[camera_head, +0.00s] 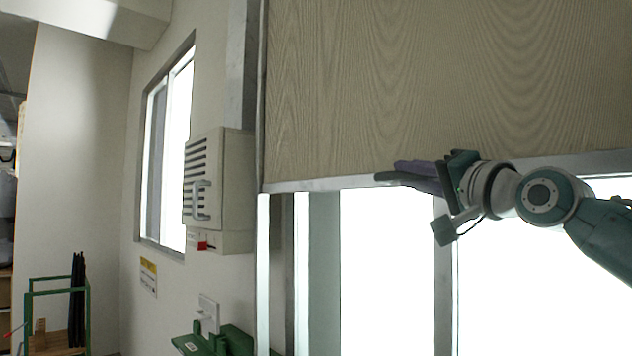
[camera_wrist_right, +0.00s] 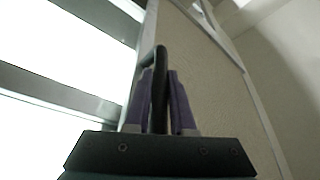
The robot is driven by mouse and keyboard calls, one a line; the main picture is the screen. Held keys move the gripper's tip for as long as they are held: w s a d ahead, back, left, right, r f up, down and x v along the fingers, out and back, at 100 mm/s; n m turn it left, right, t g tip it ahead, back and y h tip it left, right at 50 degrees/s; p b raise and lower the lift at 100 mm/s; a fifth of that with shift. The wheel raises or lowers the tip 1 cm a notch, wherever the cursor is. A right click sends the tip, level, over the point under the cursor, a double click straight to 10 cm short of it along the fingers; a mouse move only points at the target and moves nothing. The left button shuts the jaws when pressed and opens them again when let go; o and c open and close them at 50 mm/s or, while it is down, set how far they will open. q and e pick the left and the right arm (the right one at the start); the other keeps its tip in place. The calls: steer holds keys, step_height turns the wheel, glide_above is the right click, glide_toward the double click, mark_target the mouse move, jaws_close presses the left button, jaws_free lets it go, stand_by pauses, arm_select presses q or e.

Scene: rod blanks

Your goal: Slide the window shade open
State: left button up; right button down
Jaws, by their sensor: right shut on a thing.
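The window shade (camera_head: 400,80) is a wood-grained panel that covers the upper part of the window in the head view. Its pale bottom rail (camera_head: 320,183) lies above the bright lower glass (camera_head: 388,270). My left gripper is in neither view.
A grey louvred wall box (camera_head: 218,190) with a handle stands out from the wall left of the shade. A green rack (camera_head: 57,285) and green bench (camera_head: 225,340) are low at the left. A smaller window (camera_head: 168,145) is further left.

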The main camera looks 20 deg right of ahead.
steer(key=shift+r, duration=0.25)
steer(key=c, duration=0.8)
jaws_free()
steer(key=shift+f, duration=0.1)
steer(key=shift+o, duration=0.2)
steer(key=shift+s+f+b, duration=0.25)
steer(key=shift+s+b, duration=0.15)
steer(key=shift+s, duration=0.05)
steer(key=b+v, duration=0.5)
steer(key=v, duration=0.4)
steer(key=shift+r, duration=0.15)
